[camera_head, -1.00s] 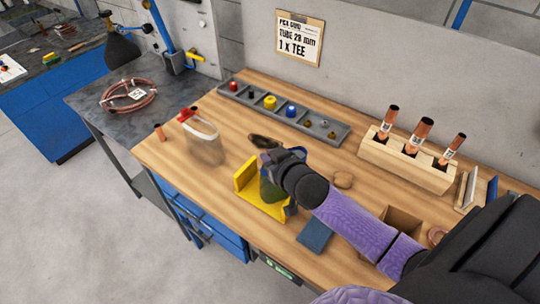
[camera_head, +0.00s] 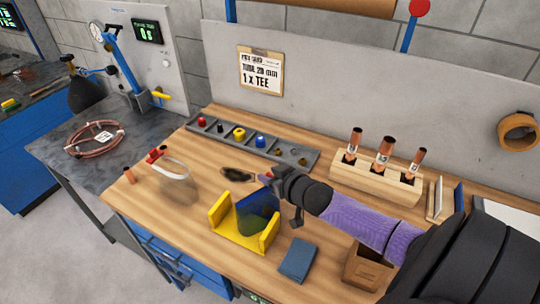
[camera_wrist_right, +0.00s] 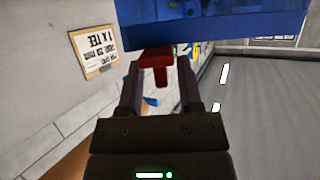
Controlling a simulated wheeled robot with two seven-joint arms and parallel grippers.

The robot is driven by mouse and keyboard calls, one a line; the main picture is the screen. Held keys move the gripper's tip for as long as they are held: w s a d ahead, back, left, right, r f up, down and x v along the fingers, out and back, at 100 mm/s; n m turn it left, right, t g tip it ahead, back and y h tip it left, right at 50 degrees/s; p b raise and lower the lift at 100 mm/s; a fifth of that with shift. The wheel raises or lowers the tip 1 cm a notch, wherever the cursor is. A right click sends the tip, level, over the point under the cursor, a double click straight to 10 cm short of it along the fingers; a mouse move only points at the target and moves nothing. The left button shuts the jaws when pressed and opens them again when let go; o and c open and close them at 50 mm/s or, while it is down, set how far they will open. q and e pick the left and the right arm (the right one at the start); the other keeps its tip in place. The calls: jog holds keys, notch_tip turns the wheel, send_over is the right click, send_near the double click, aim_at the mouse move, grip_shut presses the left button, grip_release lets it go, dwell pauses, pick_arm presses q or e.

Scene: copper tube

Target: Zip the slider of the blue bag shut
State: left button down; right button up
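The blue bag (camera_head: 258,217) stands upright in a yellow holder (camera_head: 222,210) on the wooden bench. In the right wrist view the bag (camera_wrist_right: 215,30) fills the top, with the red slider (camera_wrist_right: 157,57) below it. My right gripper (camera_head: 272,178) is at the bag's upper edge. In the right wrist view its two fingers (camera_wrist_right: 159,85) are apart, one on each side of the slider, with gaps beside the slider's narrow stem. I cannot tell whether the fingertips touch its wider part. My left gripper is not in view.
A clear bag with a red top (camera_head: 176,180) stands left. A grey parts tray (camera_head: 215,132) lies behind, and a wooden block with copper tubes (camera_head: 375,183) is at back right. A dark blue block (camera_head: 297,260) and an open wooden box (camera_head: 366,270) are in front.

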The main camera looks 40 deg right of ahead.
jog(key=shift+s+r, duration=0.15)
jog(key=shift+s, duration=0.2)
jog(key=p+v, duration=0.3)
jog(key=v, duration=0.6)
jog(key=shift+s, duration=0.1)
